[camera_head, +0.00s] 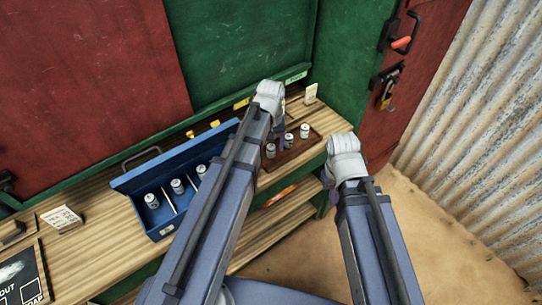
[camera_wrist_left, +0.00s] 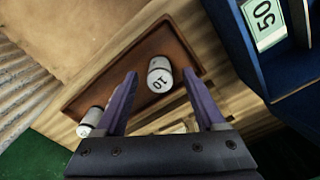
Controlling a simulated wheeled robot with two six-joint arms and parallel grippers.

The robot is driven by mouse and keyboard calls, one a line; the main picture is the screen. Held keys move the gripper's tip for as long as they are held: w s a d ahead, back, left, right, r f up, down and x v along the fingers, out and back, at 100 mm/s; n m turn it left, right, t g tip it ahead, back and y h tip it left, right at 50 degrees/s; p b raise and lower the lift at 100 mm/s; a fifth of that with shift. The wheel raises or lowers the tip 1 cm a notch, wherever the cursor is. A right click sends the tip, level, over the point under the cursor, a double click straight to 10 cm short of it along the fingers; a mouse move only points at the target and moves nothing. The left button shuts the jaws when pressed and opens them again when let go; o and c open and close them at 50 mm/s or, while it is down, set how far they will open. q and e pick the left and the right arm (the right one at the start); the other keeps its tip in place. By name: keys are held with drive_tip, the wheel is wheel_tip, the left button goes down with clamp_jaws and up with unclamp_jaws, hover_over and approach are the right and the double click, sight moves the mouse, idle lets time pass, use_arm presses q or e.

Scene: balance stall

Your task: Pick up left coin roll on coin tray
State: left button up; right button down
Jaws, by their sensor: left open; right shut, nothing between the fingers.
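The left coin roll, a white and grey cylinder marked 10, stands on the brown coin tray (camera_head: 315,141). It is the roll nearest the blue box in the head view (camera_head: 270,151). In the left wrist view this roll (camera_wrist_left: 160,82) shows between the fingertips of my left gripper (camera_wrist_left: 159,74), with a gap on both sides. That gripper is open and empty, over the tray (camera_wrist_left: 110,75). Two more rolls (camera_head: 304,131) (camera_head: 289,138) stand to the right on the tray. My right gripper (camera_head: 346,150) is at the shelf's right front; its fingers are hidden.
A blue cash box (camera_head: 133,184) with several rolls stands left of the tray. A small white card (camera_head: 311,93) stands behind the tray. A green post and red door are at the back right. Free floor lies at the right.

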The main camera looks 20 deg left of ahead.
use_arm(q)
wheel_tip(320, 180, down, 2)
drive_tip(key=shift+f+b, duration=0.1)
drive_tip(key=shift+b, duration=0.45)
clamp_jaws()
idle(0.3)
